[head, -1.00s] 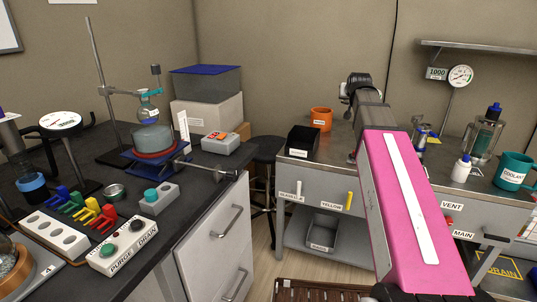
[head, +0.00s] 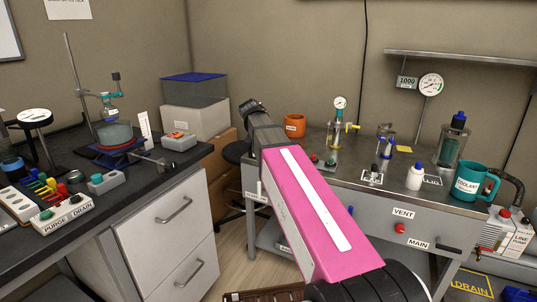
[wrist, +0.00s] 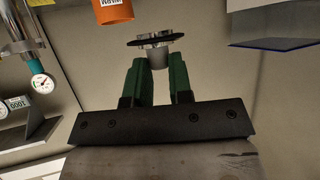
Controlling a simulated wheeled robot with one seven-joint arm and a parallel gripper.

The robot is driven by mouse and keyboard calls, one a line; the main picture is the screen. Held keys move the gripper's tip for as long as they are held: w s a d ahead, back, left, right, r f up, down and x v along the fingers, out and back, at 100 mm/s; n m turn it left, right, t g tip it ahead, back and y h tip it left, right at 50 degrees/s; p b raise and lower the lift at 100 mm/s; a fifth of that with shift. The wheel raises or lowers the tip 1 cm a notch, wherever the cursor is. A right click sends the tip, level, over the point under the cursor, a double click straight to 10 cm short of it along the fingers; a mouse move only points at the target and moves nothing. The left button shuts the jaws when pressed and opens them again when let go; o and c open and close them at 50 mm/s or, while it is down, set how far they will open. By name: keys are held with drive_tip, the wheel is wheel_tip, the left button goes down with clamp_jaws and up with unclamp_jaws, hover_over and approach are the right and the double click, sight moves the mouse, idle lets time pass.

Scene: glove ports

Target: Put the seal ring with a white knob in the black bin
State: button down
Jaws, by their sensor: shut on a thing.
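In the wrist view, my gripper (wrist: 154,65) has two green fingers closed on the seal ring (wrist: 170,42). The ring is a thin dark disc with a pale grey-white knob, and the knob sits between the fingertips. The ring is held clear of any surface. In the head view my pink arm reaches toward the left end of the grey bench, and I cannot make out the fingers or the ring there. The black bin is hidden in the head view, behind my arm, and does not show in the wrist view.
An orange mug (head: 294,126) stands at the bench's back left and shows in the wrist view (wrist: 113,10). Gauge glassware (head: 334,135), a white bottle (head: 415,177) and a teal mug (head: 476,183) stand to the right. A dark counter (head: 60,235) is at left.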

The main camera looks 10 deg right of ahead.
drive_tip(key=a+f+m+g+h, duration=0.2)
drive_tip(key=a+f+m+h, duration=0.2)
drive_tip(key=a+f, duration=0.1)
drive_tip(key=w+d+f, duration=0.2)
drive_tip(key=d, duration=0.1)
drive_tip(key=w+d+f, duration=0.2)
drive_tip(key=d, duration=0.1)
drive_tip(key=w+d+f, duration=0.2)
drive_tip(key=d+f, duration=0.1)
drive_tip(key=d, duration=0.1)
drive_tip(key=shift+f, duration=1.95)
drive_tip(key=c, duration=1)
unclamp_jaws()
drive_tip(key=shift+f, duration=0.1)
